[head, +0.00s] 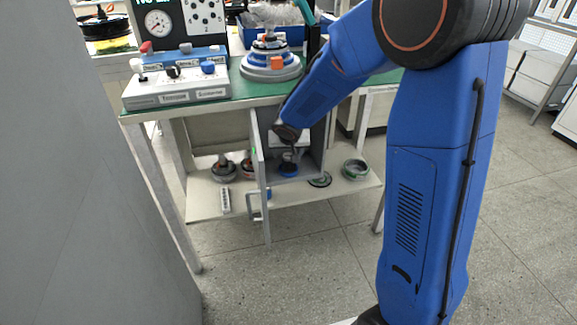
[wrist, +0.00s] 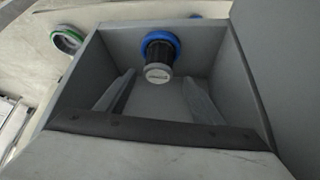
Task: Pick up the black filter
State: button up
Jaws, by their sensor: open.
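The black filter (wrist: 157,54) is in the wrist view, inside a grey open compartment (wrist: 215,65). It has a dark body, a blue ring around one end and a pale cap at the other. In the head view its blue part (head: 288,170) shows low in the grey compartment under the table. My gripper (wrist: 158,77) is open, with one grey finger on each side of the view, and the filter lies beyond and between the fingertips. No contact shows. In the head view my gripper (head: 289,151) is small and dark at the compartment; its fingers are hard to make out.
The compartment's walls stand close around my gripper, with an open door (head: 258,170) at its left. A green-rimmed ring (head: 355,168) and a dark disc (head: 320,180) lie on the lower shelf at right. The green-topped table (head: 245,90) carries switch boxes and a motor assembly.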

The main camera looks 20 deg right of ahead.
aim_at(288, 156)
jog(key=shift+x, duration=2.55)
jog(key=shift+s+d, duration=0.1)
jog(key=shift+d, duration=0.05)
jog(key=c, duration=1.2)
